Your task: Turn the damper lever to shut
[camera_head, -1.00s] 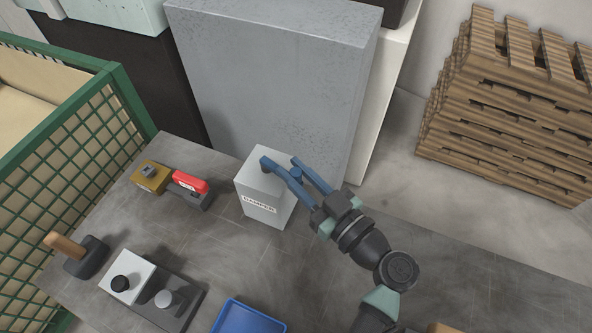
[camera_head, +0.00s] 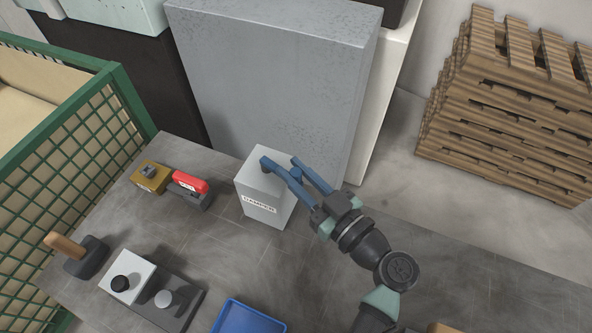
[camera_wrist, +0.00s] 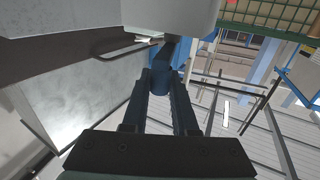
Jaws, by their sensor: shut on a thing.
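The damper box (camera_head: 262,197) is a pale grey block with a "DAMPER" label on its front, standing upright on the dark bench. My gripper (camera_head: 290,172) reaches in from the right at the top of the box, its blue fingers slanting up and left. In the wrist view my gripper (camera_wrist: 164,88) has its two dark fingers closed in on a blue piece, which looks like the damper lever (camera_wrist: 181,52), just below a pale block. The fingers hide much of the lever, so its exact angle cannot be told.
A red-topped device (camera_head: 190,182) and a brass-coloured block (camera_head: 149,177) stand left of the box. A control box with knobs (camera_head: 127,276), a wooden-handled tool (camera_head: 66,246) and a blue tray (camera_head: 249,317) are nearer. A large grey cabinet (camera_head: 272,75) rises behind. Bench to the right is clear.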

